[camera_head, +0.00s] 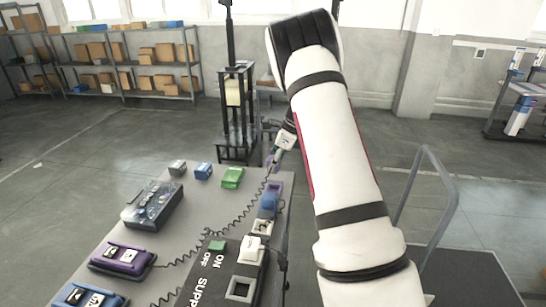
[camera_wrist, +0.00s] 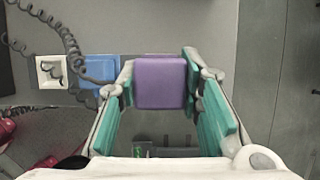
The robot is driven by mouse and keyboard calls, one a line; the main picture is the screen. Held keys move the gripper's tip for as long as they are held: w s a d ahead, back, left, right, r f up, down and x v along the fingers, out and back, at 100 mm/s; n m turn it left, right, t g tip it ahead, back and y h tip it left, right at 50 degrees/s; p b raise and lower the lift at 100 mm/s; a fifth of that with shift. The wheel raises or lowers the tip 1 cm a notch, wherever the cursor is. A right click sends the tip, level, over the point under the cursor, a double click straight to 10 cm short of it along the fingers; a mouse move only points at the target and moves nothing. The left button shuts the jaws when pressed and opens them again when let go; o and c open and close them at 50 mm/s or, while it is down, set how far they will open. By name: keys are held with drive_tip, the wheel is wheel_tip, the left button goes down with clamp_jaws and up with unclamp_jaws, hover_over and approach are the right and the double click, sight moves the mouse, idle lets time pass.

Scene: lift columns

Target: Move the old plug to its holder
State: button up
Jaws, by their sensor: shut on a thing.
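My gripper (camera_head: 276,156) is above the far right of the grey table (camera_head: 205,188). In the wrist view my gripper (camera_wrist: 160,85) has its green-padded fingers shut on a purple plug (camera_wrist: 160,85), the likely old plug. It shows small at the gripper's tip in the head view (camera_head: 271,162). A purple holder (camera_head: 275,187) stands on the table's right edge, below the plug in the head view.
A blue holder (camera_head: 268,202) and a white one (camera_head: 262,228) stand in line with the purple holder. A coiled cord (camera_head: 215,224) runs across the table from a purple device (camera_head: 122,258). A black supply panel (camera_head: 215,275) and small blocks also occupy the table.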

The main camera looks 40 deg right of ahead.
drive_tip(key=b, duration=0.2)
hover_over(269, 189)
drive_tip(key=d, duration=0.1)
drive_tip(key=shift+s+d+f, duration=0.1)
drive_tip(key=shift+s+f, duration=0.15)
drive_tip(key=shift+f, duration=1.1)
drive_tip(key=shift+s+d+f, duration=0.1)
drive_tip(key=shift+s+f, duration=0.1)
drive_tip(key=shift+f, duration=1.1)
drive_tip(key=shift+a+f, duration=0.1)
drive_tip(key=shift+f, duration=0.35)
drive_tip(key=shift+s+f+b, duration=0.1)
drive_tip(key=shift+f+b, duration=0.8)
idle(0.4)
drive_tip(key=o, duration=1.5)
drive_tip(key=shift+c, duration=0.2)
drive_tip(key=shift+r, duration=0.15)
drive_tip(key=shift+r+p, duration=1.25)
drive_tip(key=shift+r, duration=2.2)
